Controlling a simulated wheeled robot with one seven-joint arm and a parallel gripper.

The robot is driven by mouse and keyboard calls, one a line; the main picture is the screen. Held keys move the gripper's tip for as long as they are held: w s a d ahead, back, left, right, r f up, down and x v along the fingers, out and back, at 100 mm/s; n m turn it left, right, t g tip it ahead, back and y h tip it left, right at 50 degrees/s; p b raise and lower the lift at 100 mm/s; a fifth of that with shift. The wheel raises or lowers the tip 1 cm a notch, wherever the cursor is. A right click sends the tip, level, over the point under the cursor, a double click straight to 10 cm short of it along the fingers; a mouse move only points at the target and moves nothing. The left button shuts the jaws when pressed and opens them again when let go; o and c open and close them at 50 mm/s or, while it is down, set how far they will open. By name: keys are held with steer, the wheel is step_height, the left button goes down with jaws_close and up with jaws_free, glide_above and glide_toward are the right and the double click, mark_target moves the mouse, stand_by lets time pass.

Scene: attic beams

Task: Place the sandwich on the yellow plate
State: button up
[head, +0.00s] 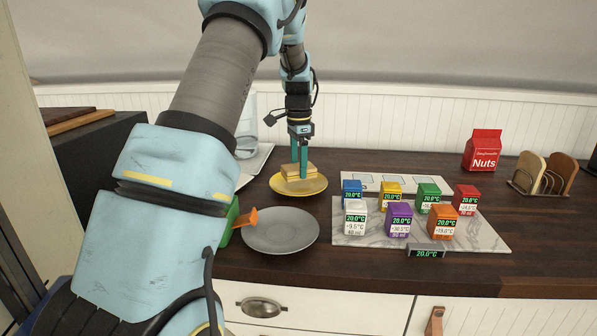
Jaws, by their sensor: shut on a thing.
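My gripper (300,165) points straight down over the yellow plate (298,192) at the middle of the counter. Its teal fingers are shut on the sandwich (298,172), a small stack with pale bread-coloured layers. The sandwich is over the yellow plate, within its rim. I cannot tell whether its underside touches the plate. A grey plate (280,231) lies in front of the yellow one and is empty.
Several coloured cubes with readouts, such as the purple one (398,220), stand on a marble board (480,233) to the right. A red Nuts bag (483,150) and a wooden rack (545,174) stand at the far right. A green object with an orange spout (244,218) is partly hidden by my arm.

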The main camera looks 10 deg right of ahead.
steer(key=shift+f, duration=1.3)
steer(key=o, duration=1.3)
steer(key=shift+o, duration=0.2)
step_height(320, 180, up, 12)
steer(key=b, duration=0.1)
steer(key=shift+b, duration=0.3)
